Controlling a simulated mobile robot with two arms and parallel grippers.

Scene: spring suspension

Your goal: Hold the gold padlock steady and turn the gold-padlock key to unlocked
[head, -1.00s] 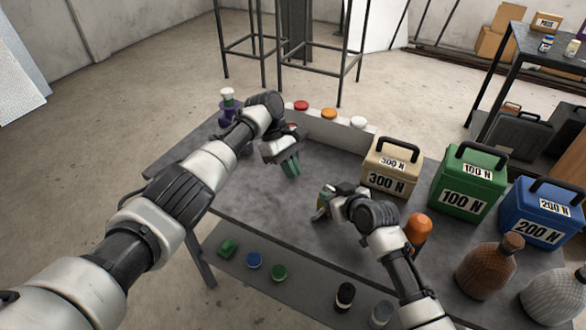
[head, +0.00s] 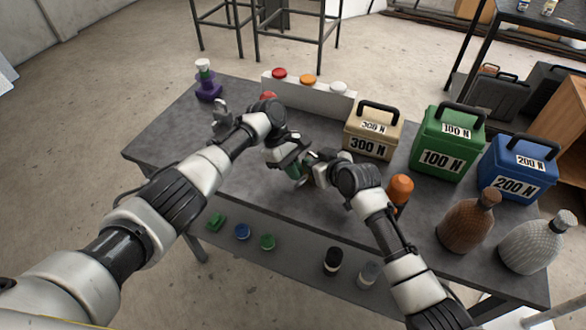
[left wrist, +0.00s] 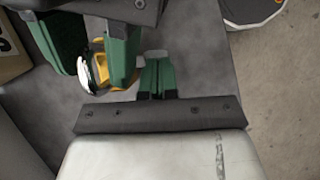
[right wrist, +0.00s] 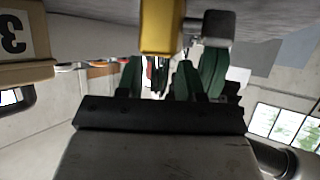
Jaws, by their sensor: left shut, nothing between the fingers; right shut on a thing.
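The gold padlock (left wrist: 101,66) is held between the green fingers of my right gripper (left wrist: 98,50), seen from the left wrist. In the right wrist view the gold body (right wrist: 162,25) shows at the top, with a grey block (right wrist: 218,28) on a thin bar beside it; I cannot tell if this is the key. My left gripper (left wrist: 157,62) is shut and empty, its tips beside the padlock and apart from its gold body. In the head view my left gripper (head: 290,170) and right gripper (head: 308,174) meet above the table; the padlock is mostly hidden.
On the table (head: 255,185) stand a tan 300 N box (head: 369,143), a green 100 N box (head: 443,158) and a blue 200 N box (head: 515,178). An orange-topped object (head: 400,188) stands close to my right arm. A purple object (head: 208,88) stands far left.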

